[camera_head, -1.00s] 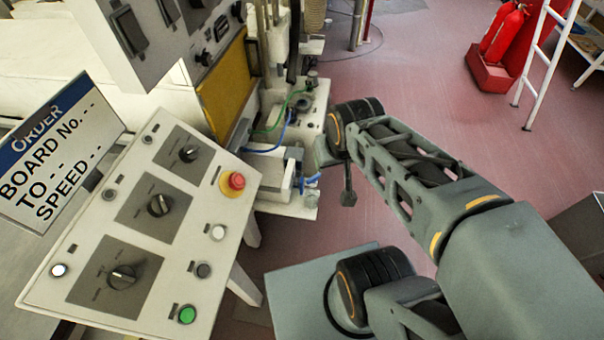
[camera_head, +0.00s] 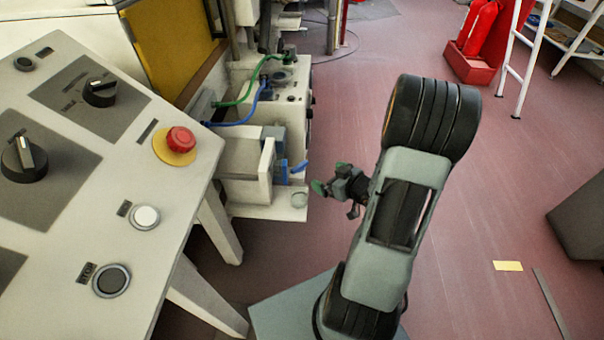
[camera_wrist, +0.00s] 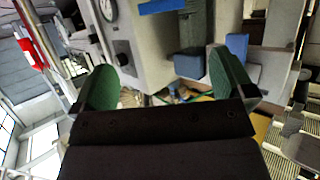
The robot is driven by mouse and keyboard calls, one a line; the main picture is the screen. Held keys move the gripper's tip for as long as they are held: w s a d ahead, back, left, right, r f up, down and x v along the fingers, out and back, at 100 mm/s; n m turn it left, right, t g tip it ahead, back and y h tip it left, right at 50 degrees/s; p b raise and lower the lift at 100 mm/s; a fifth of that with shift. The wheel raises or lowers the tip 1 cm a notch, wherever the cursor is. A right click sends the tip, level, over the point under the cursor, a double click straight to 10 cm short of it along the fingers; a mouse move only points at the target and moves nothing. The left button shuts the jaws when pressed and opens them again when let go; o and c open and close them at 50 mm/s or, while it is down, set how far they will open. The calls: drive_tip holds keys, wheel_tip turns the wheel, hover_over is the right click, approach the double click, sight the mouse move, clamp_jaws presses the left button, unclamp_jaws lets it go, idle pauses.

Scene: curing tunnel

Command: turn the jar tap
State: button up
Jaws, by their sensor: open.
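A small blue lever (camera_head: 299,167), which looks like the jar tap, sticks out from a blue-grey block on the right side of a pale box. A small round glassy jar-like piece (camera_head: 299,200) sits below it on a ledge. My gripper (camera_head: 330,177) is just right of the lever, apart from it, with its green-padded fingers open and empty. In the wrist view, my gripper (camera_wrist: 164,82) shows its fingers spread wide. Blue parts (camera_wrist: 236,45) lie beyond them near the right finger; which one is the tap I cannot tell.
A slanted control panel (camera_head: 95,220) with dials and a red emergency button (camera_head: 181,140) stands at left. Green and blue hoses (camera_head: 240,118) run above the pale box. A red extinguisher stand (camera_head: 470,62) and white ladder (camera_head: 522,60) stand far right. Red floor between is clear.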

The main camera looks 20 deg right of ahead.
sight(300, 166)
drive_tip(key=b+x, duration=0.3)
drive_tip(key=x, duration=1)
drive_tip(key=shift+w+a+f, duration=0.15)
drive_tip(key=shift+c, duration=0.3)
drive_tip(key=c, duration=0.8)
